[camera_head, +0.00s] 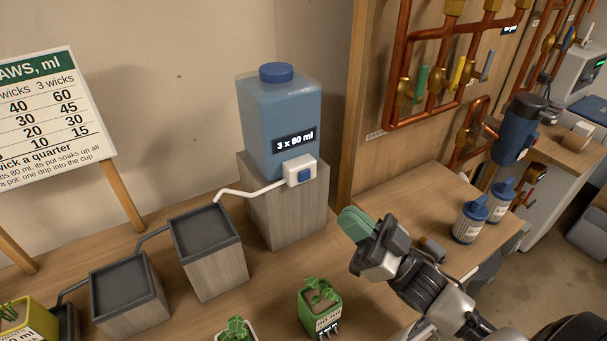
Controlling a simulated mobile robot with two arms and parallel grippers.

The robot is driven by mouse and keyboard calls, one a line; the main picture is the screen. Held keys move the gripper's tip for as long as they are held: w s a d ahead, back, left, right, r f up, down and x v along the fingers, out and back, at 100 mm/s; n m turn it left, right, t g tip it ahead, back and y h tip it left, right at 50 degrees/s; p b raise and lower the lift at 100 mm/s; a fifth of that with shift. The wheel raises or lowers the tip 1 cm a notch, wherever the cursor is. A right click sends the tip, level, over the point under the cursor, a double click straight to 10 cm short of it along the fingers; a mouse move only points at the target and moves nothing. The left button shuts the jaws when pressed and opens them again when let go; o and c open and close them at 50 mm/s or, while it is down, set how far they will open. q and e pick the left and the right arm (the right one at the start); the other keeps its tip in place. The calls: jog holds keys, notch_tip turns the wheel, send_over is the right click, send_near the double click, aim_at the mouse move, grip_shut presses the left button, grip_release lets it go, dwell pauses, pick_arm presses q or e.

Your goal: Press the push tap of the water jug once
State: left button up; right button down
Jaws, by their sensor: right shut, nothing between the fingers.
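The water jug (267,112) is a translucent blue block with a dark blue cap, standing upright on a grey wooden block (283,206). Its label reads "3 x 80 ml". The push tap (300,171) is a white box with a blue button (305,175) low on the jug's front, and a white spout runs left from it. My right gripper (353,224) is shut and empty, below and to the right of the tap and apart from it. Its fingertips look green and point up and left. My left gripper is not in view.
Two stepped wooden blocks with dark trays (205,232) (124,281) stand left of the jug. Potted plants (320,306) sit at the front. Blue-capped bottles (470,220) and copper pipes (400,60) are at the right. A sign (50,118) stands at the left.

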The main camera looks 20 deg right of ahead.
aim_at(305, 176)
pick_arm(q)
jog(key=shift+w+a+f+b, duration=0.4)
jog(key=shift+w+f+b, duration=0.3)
pick_arm(e)
jog(key=w+a, duration=0.1)
jog(key=w, duration=0.8)
jog(key=shift+a, duration=0.15)
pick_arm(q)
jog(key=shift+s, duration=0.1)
pick_arm(e)
jog(key=shift+s, duration=0.1)
dwell(1.0)
jog(key=shift+w+a, duration=0.1)
jog(key=shift+w, duration=0.35)
jog(key=shift+w, duration=0.35)
dwell(0.4)
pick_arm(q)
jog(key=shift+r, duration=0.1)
pick_arm(e)
jog(key=shift+s, duration=0.15)
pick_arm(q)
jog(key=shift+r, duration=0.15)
pick_arm(e)
jog(key=shift+s, duration=0.65)
